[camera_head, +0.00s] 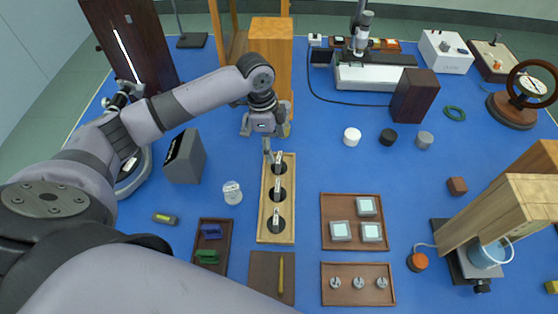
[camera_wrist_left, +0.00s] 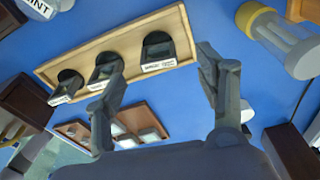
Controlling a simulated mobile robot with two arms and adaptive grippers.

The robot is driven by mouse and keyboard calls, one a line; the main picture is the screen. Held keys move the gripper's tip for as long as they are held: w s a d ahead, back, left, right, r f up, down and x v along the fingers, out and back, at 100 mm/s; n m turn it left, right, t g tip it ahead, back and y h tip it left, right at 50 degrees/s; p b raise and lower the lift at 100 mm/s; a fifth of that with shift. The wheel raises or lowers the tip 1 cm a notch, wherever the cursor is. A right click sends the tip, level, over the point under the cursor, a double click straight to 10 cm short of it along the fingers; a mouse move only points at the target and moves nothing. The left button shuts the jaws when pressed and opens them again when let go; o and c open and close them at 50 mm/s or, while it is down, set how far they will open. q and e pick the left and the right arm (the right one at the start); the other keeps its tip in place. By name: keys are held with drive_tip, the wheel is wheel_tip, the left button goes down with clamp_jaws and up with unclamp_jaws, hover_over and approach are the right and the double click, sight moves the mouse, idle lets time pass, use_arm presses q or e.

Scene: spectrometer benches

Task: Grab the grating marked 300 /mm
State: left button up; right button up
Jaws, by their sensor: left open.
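A pale wooden rack (camera_head: 262,232) stands mid-bench and holds three dark gratings with white labels in a row: a far one (camera_head: 280,168), a middle one (camera_head: 278,194) and a near one (camera_head: 276,220). In the left wrist view the rack (camera_wrist_left: 205,40) shows the gratings at its right (camera_wrist_left: 158,46), middle (camera_wrist_left: 106,68) and left (camera_wrist_left: 70,82). The label print is too small to read surely, so I cannot tell which is 300 /mm. My left gripper (camera_head: 268,148) is open and empty by the rack's far end, pointing down. It shows in the left wrist view (camera_wrist_left: 162,64). My right gripper is out of view.
A clear lidded jar (camera_head: 232,192) and a grey box (camera_head: 184,158) stand left of the rack. A brown tray (camera_head: 328,210) with pale square pieces lies to its right. A wooden block (camera_head: 272,42) stands behind my gripper.

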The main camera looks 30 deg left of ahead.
sight(279, 157)
use_arm(q)
drive_tip(key=shift+d+f, duration=0.15)
drive_tip(key=shift+f, duration=0.5)
drive_tip(key=f, duration=0.2)
drive_tip(key=d+f+p, duration=0.1)
drive_tip(key=f, duration=0.1)
drive_tip(key=shift+w+d, duration=0.1)
drive_tip(key=shift+d, duration=0.05)
drive_tip(key=shift+f, duration=0.55)
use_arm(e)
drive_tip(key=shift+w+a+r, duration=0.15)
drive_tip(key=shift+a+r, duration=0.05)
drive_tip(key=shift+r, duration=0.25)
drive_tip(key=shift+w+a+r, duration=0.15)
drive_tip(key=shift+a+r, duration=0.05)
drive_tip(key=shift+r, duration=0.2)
use_arm(q)
drive_tip(key=shift+c, duration=0.5)
drive_tip(key=c, duration=1.2)
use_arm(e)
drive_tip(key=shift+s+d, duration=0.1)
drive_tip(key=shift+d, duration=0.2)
use_arm(q)
drive_tip(key=shift+r, duration=0.1)
